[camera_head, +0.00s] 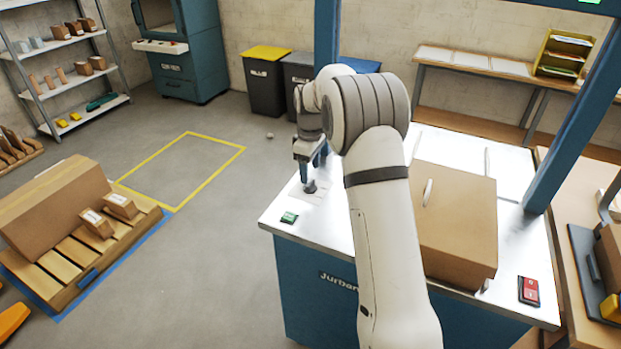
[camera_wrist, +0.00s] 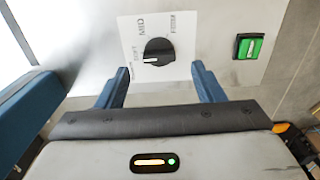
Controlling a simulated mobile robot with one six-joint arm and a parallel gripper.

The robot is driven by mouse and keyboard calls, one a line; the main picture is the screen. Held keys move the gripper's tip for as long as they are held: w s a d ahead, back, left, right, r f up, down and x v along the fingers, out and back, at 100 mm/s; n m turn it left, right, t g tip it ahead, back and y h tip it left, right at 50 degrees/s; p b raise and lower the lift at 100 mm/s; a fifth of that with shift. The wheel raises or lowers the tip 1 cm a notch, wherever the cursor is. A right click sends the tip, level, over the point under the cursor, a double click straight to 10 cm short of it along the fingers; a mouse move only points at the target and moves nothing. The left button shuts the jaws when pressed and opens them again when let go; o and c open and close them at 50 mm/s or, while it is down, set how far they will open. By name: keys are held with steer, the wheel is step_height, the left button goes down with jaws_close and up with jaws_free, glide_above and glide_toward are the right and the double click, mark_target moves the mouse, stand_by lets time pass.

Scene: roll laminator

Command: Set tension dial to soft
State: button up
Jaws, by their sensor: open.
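The tension dial (camera_wrist: 158,52) is a round black knob with a white pointer mark on its lower left side. It sits on a white label plate (camera_wrist: 128,28) with printed words around it; MED is legible, and the smaller words are hard to read. The mark lies toward the left side of the plate; I cannot tell exactly which word it meets. My gripper (camera_wrist: 161,70) is open, its two blue fingers apart on either side below the dial, not visibly touching it. In the head view my gripper (camera_head: 309,165) is just above the dial (camera_head: 310,187).
A green switch (camera_head: 289,217) is near the dial on the metal top (camera_head: 335,228).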

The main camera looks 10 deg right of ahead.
mark_target(310, 183)
steer(key=shift+r, duration=1.7)
